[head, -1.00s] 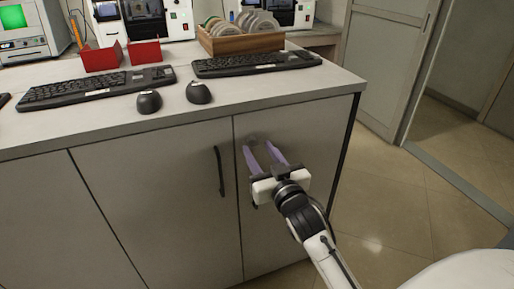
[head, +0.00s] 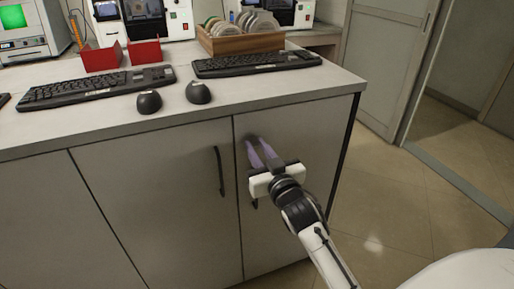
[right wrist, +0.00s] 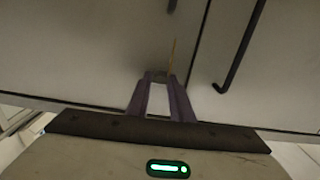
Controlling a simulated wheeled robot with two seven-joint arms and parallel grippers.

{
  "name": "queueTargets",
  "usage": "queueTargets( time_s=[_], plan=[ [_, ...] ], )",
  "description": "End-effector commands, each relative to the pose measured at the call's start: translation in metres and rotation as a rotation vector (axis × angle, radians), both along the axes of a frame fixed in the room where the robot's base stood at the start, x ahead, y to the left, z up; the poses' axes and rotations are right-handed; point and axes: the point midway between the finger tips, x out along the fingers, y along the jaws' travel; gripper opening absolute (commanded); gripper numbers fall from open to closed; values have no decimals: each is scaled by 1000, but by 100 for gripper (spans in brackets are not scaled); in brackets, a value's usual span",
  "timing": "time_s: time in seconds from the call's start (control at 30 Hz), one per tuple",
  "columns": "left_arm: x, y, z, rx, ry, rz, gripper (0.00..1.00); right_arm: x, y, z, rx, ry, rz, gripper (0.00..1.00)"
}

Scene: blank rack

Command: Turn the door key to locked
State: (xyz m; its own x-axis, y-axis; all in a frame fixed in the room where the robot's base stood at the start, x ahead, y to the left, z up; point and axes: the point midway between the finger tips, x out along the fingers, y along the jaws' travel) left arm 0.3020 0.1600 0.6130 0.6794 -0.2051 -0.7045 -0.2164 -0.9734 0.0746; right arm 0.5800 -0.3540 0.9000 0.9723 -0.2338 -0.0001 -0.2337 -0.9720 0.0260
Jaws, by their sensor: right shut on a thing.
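My right gripper (head: 255,141) reaches the upper part of the right cabinet door (head: 300,140), with its purple fingertips at the door face. In the right wrist view, the fingers (right wrist: 157,79) are closed in on a small dark piece between their tips, where the key is. The key's shape and turn angle are mostly hidden by the fingers. A thin yellowish strip (right wrist: 173,55) shows just beyond the tips; I cannot tell whether it is part of the key. My left gripper is not in view.
A black door handle (head: 219,171) is left of the gripper. The counter top (head: 225,112) overhangs above, carrying keyboards, mice, red bins (head: 102,57) and a wooden tray (head: 242,43). Open floor (head: 400,190) lies to the right.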

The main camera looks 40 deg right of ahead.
Motion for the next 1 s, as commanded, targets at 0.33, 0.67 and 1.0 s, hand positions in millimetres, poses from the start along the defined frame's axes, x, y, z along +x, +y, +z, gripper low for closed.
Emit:
queueTargets(
  time_s=[0.33, 0.67, 1.0],
  plan=[
    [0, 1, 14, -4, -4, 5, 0, 0, 0, 2, -185, 47, 1, 0],
    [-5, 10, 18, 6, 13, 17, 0, 0, 0, 2, -487, 117, 1, 0],
    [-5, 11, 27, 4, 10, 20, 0, 0, 0, 2, -801, 192, 1, 0]
  ],
)
